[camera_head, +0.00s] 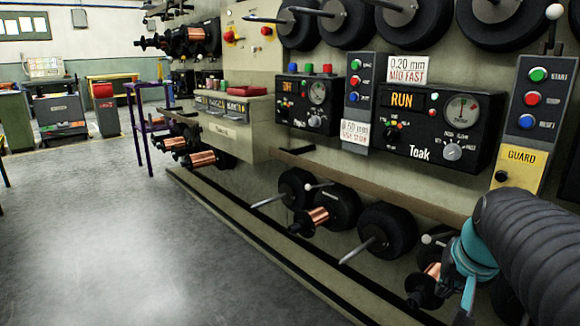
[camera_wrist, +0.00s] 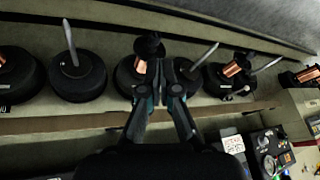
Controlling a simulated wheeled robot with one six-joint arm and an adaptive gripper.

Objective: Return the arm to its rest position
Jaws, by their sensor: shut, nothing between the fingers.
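My gripper (camera_wrist: 161,78) shows in the wrist view as two dark fingers pointing up the picture, shut with nothing held. Behind the fingers is the row of lower spools, with a copper-wound spool (camera_wrist: 141,66) partly hidden by them. I cannot tell how far the fingertips are from it. In the head view my dark ribbed arm and a teal joint fill the lower right, in front of the machine's lower spool row. The gripper itself cannot be made out there.
The winding machine's ledge (camera_head: 390,181) runs along the right, with a RUN panel (camera_head: 445,127) and a yellow GUARD plate (camera_head: 517,165) above it. Black spools (camera_head: 387,228) with protruding spindles sit below. The grey floor (camera_head: 130,240) at left is clear. A purple stand (camera_head: 140,128) stands farther back.

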